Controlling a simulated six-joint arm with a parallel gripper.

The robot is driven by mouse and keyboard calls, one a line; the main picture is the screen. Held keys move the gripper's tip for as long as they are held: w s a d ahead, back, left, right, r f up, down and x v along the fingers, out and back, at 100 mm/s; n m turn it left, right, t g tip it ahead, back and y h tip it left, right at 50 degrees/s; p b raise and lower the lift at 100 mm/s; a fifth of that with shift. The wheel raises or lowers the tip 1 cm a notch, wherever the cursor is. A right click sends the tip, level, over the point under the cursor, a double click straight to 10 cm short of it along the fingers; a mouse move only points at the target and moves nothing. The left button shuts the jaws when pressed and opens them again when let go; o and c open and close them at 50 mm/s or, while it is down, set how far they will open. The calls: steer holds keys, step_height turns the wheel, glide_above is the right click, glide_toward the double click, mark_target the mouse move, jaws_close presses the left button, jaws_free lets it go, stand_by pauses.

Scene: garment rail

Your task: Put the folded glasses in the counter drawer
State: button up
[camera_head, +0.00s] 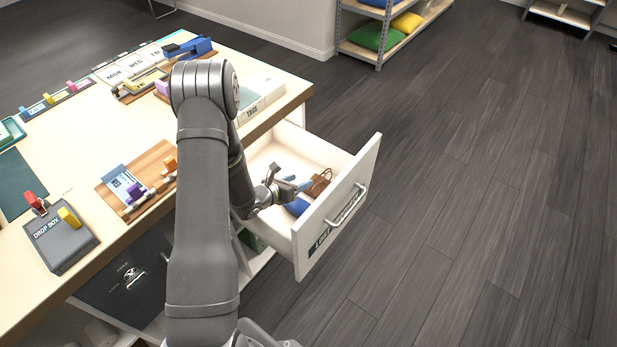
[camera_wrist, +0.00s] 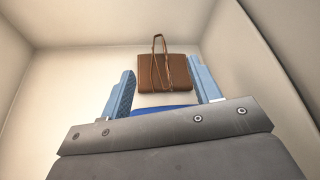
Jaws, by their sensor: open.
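The counter drawer (camera_head: 357,177) is pulled open, with a dark label and a handle on its front. My gripper (camera_head: 283,184) is down in the drawer opening. In the wrist view my gripper (camera_wrist: 162,80) has its two blue fingers apart, with nothing clasped between the tips. A brown bag-like item (camera_wrist: 163,74) with thin looped strands lies just beyond the fingertips, on the drawer floor (camera_wrist: 90,80). I do not clearly see the glasses elsewhere.
A blue item (camera_head: 297,206) lies in the drawer beside the brown one, partly hidden by my gripper. The drawer walls stand close around the gripper. The counter (camera_head: 85,130) holds a drop box (camera_head: 62,246), a wooden tray (camera_head: 137,180) and stationery.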

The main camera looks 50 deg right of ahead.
mark_target(318, 181)
steer(key=v, duration=0.4)
steer(key=x, duration=1.2)
steer(key=shift+d+f, duration=0.1)
steer(key=shift+f, duration=0.4)
steer(key=shift+r, duration=0.25)
